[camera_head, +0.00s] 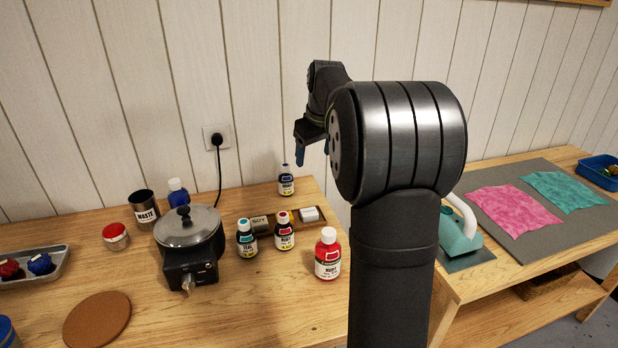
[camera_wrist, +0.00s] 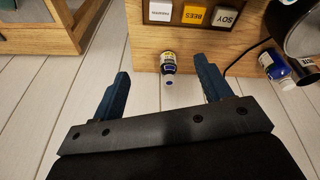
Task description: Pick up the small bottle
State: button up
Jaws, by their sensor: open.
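A small bottle with a dark blue cap and a dark label (camera_head: 286,184) stands upright at the back edge of the left table, near the wall. In the wrist view the bottle (camera_wrist: 168,64) shows in the gap between the fingertips, beyond them. My gripper (camera_head: 313,153) is open and empty, above and slightly right of the bottle in the head view. Its two blue fingers also show in the wrist view (camera_wrist: 161,68). Other small bottles stand in front: a teal one (camera_head: 246,240), a dark red-capped one (camera_head: 284,232) and a larger red one (camera_head: 327,256).
A lidded pot (camera_head: 190,232), a waste tin (camera_head: 145,212) and another blue bottle (camera_head: 178,193) are to the left. A cord (camera_head: 219,170) hangs from the wall socket. The right table holds pink cloth (camera_head: 515,209) and teal cloth.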

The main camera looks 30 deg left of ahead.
jog(key=m+y, duration=0.1)
jog(key=m, duration=0.1)
send_near(286, 178)
jog(key=shift+t, duration=0.3)
jog(key=x, duration=0.3)
jog(key=w+x, duration=0.1)
jog(key=x, duration=0.2)
jog(key=shift+w+a, duration=0.15)
jog(key=shift+a, duration=0.1)
jog(key=shift+x, duration=2.95)
jog(key=shift+a+r, duration=0.1)
jog(key=shift+a, duration=0.1)
jog(key=shift+c, duration=0.4)
jog(key=c, duration=1)
